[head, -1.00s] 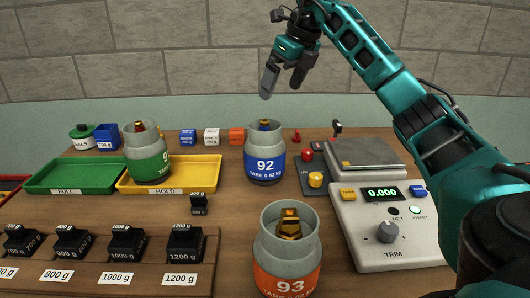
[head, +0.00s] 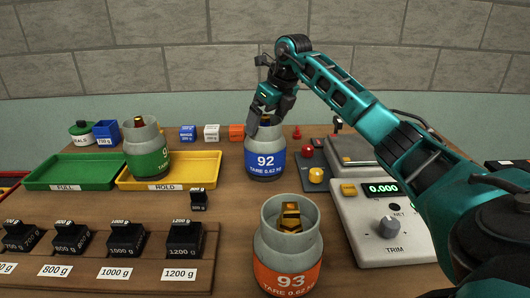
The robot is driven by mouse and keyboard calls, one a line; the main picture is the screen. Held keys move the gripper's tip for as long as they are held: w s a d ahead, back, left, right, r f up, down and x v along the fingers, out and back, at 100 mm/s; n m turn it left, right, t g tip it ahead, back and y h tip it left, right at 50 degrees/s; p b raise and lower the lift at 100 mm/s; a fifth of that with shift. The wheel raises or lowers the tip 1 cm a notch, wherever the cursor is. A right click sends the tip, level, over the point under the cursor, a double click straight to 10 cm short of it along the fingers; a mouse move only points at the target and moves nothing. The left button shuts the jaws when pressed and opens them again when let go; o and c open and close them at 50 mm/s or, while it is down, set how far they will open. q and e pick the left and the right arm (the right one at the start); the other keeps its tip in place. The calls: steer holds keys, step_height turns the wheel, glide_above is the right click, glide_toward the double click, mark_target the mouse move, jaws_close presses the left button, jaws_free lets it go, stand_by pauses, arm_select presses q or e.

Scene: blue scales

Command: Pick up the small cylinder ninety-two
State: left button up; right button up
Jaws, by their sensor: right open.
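The small cylinder ninety-two (head: 265,160) is grey with a blue band reading "92". It stands upright on the bench, right of the yellow tray. My right gripper (head: 262,124) is at the top of this cylinder, pointing down, with its fingers open. The fingers partly cover the cylinder's collar and valve. I cannot tell whether they touch it. My left gripper is not in view.
Cylinder 93 (head: 288,262), with an orange band, stands in front. A green-banded cylinder (head: 147,150) stands on the yellow HOLD tray (head: 205,172). The scale's control box (head: 375,222) is at right. Black weights (head: 126,240) line the front left.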

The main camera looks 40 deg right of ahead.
steer(key=c, duration=1.7)
steer(key=shift+r, duration=0.2)
steer(key=shift+c, duration=0.2)
steer(key=shift+r, duration=0.1)
